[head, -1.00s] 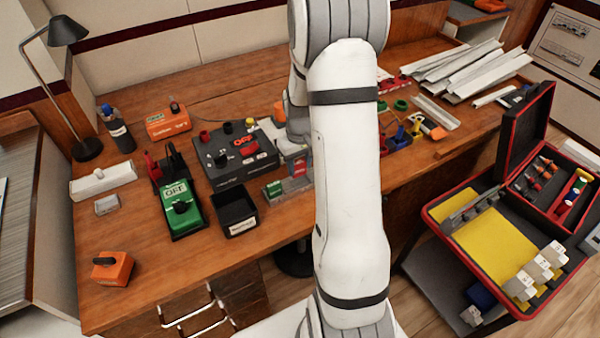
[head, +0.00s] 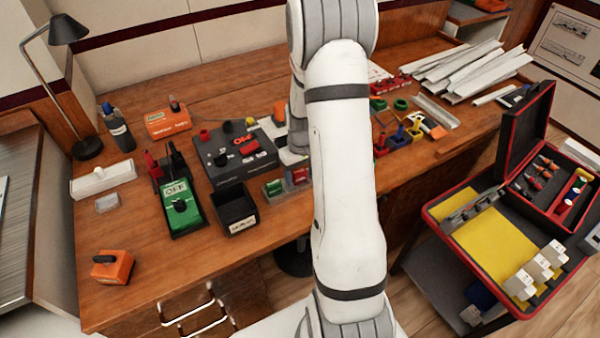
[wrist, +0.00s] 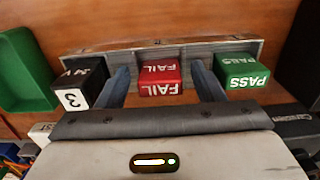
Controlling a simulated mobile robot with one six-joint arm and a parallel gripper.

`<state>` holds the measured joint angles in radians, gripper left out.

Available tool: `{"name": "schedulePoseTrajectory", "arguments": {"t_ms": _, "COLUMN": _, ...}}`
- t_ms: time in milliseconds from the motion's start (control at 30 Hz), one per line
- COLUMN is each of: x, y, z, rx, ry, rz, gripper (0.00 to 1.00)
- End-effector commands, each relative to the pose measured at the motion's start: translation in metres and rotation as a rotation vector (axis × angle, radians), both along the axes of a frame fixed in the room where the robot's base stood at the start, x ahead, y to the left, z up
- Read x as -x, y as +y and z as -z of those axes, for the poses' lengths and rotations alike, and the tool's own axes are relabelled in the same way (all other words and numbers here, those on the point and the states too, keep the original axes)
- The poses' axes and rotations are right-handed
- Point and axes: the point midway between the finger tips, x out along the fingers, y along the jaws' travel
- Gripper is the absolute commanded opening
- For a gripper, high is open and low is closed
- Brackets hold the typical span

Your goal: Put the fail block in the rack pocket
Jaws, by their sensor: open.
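The red fail block (wrist: 160,77) sits at the middle pocket of the grey rack (wrist: 190,52) in the wrist view, its white lettering facing me. My gripper (wrist: 163,88) is open, with one blue-grey finger on each side of the block and a visible gap at each side. I cannot tell how deep the block sits. The green PASS block (wrist: 241,73) is at the right pocket and a black block marked 3 (wrist: 80,88) at the left one. In the head view the red block (head: 297,175) shows beside my arm, which hides the gripper's fingertips.
A black open bin (head: 236,212) and a green OFF device (head: 181,206) stand left of the rack, with a dark control box (head: 225,165) behind. A green tray (wrist: 25,65) lies left in the wrist view.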

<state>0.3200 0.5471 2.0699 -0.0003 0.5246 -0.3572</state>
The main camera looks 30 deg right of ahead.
Motion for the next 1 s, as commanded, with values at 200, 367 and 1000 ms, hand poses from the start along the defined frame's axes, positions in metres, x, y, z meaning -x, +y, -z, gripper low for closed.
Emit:
{"name": "schedulePoseTrajectory", "arguments": {"t_ms": 200, "x": 0.0, "y": 0.0, "z": -0.001, "rx": 0.0, "ry": 0.0, "rz": 0.001, "gripper": 0.61}}
{"name": "schedulePoseTrajectory", "arguments": {"t_ms": 367, "x": -0.001, "y": -0.001, "z": -0.015, "rx": 0.001, "ry": -0.002, "rz": 0.001, "gripper": 0.61}}
{"name": "schedulePoseTrajectory", "arguments": {"t_ms": 1000, "x": 0.001, "y": 0.0, "z": -0.123, "rx": 0.001, "ry": -0.004, "rz": 0.002, "gripper": 0.61}}
